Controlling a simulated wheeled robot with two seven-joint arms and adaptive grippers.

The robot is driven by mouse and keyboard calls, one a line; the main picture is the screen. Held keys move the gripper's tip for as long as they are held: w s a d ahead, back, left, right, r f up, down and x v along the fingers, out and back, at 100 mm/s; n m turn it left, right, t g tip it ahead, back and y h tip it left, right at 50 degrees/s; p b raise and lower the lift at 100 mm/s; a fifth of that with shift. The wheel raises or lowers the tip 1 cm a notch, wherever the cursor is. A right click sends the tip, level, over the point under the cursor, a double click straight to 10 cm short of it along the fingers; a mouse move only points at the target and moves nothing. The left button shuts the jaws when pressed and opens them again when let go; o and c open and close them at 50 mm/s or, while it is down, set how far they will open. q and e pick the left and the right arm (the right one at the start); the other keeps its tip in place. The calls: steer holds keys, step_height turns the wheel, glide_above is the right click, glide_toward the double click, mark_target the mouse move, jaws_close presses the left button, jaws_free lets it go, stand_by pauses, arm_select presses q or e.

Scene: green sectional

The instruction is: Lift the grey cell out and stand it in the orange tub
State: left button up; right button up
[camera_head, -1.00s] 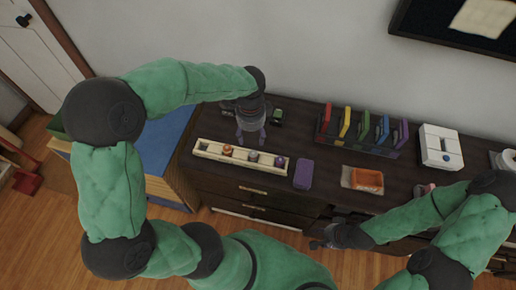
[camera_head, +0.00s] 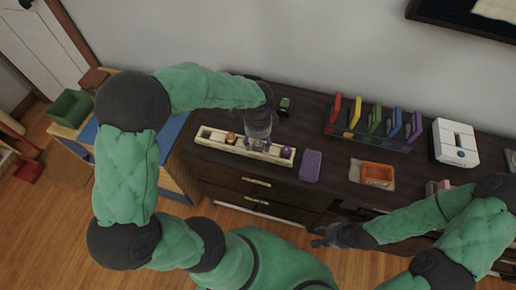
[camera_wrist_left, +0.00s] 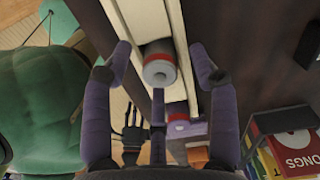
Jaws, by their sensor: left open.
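The gripper mostly hides this cell in the head view. The orange tub (camera_head: 377,173) stands on a pale mat to the right. My right gripper (camera_head: 325,241) is low in front of the cabinet; its jaws are unclear.
A purple box (camera_head: 311,166) lies between rack and tub. Coloured books (camera_head: 375,120) stand behind, with a white box (camera_head: 455,143) at right. A small green object (camera_head: 284,104) is behind the gripper.

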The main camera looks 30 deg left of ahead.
mark_target(258, 142)
arm_select(q)
jaws_close()
steer(key=shift+r, duration=0.2)
steer(key=shift+r+p, duration=0.6)
step_height(258, 142, up, 2)
steer(key=shift+r+p, duration=0.1)
steer(key=shift+p, duration=0.6)
steer(key=s+d+r+p, duration=0.5)
steer(key=s+r, duration=0.4)
steer(key=s, duration=0.3)
steer(key=shift+s+d+r, duration=0.15)
steer(key=shift+s+d, duration=0.2)
steer(key=shift+d, duration=0.15)
